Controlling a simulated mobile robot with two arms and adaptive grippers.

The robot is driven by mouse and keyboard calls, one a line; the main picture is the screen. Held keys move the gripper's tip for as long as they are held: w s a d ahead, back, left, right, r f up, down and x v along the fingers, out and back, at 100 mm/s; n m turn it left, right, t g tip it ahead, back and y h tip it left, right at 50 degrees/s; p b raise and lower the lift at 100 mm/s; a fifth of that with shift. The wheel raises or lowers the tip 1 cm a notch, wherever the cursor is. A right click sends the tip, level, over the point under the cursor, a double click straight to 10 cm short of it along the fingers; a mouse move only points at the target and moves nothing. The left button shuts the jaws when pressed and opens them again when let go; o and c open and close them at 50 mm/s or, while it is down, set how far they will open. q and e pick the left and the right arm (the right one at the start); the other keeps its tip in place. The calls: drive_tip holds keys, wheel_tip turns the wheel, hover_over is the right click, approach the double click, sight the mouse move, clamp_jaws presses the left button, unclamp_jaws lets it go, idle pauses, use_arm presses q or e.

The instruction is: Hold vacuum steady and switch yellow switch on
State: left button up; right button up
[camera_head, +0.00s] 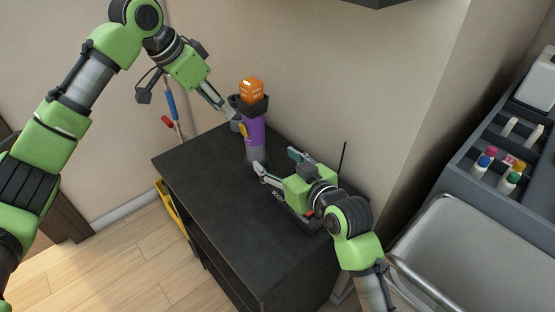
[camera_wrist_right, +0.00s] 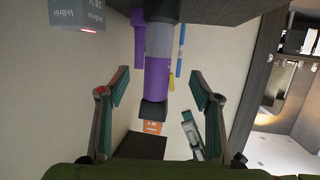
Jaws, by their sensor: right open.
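The vacuum (camera_head: 254,135) stands upright on the dark cabinet, with a purple body, grey lower part, black collar and orange block (camera_head: 252,90) on top. The yellow switch (camera_head: 243,130) is on its left side. In the right wrist view the vacuum (camera_wrist_right: 158,78) appears upside down between my fingers, with yellow (camera_wrist_right: 172,83) at its edge. My left gripper (camera_head: 234,116) is beside the upper body, close to the switch; I cannot tell contact or its opening. My right gripper (camera_head: 260,176) is open near the vacuum's base; its fingers (camera_wrist_right: 160,92) show apart and empty.
The dark cabinet top (camera_head: 200,165) has free room at its front left. A dark device with an antenna (camera_head: 343,157) lies near my right arm. Tools with a blue handle (camera_head: 172,105) stand behind left. A grey caddy with bottles (camera_head: 458,160) and a metal-railed bin are at right.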

sight(260, 147)
drive_tip(key=x, duration=1.3)
drive_tip(key=shift+w+f, duration=0.15)
drive_tip(key=shift+w, duration=0.3)
drive_tip(key=shift+c, duration=0.4)
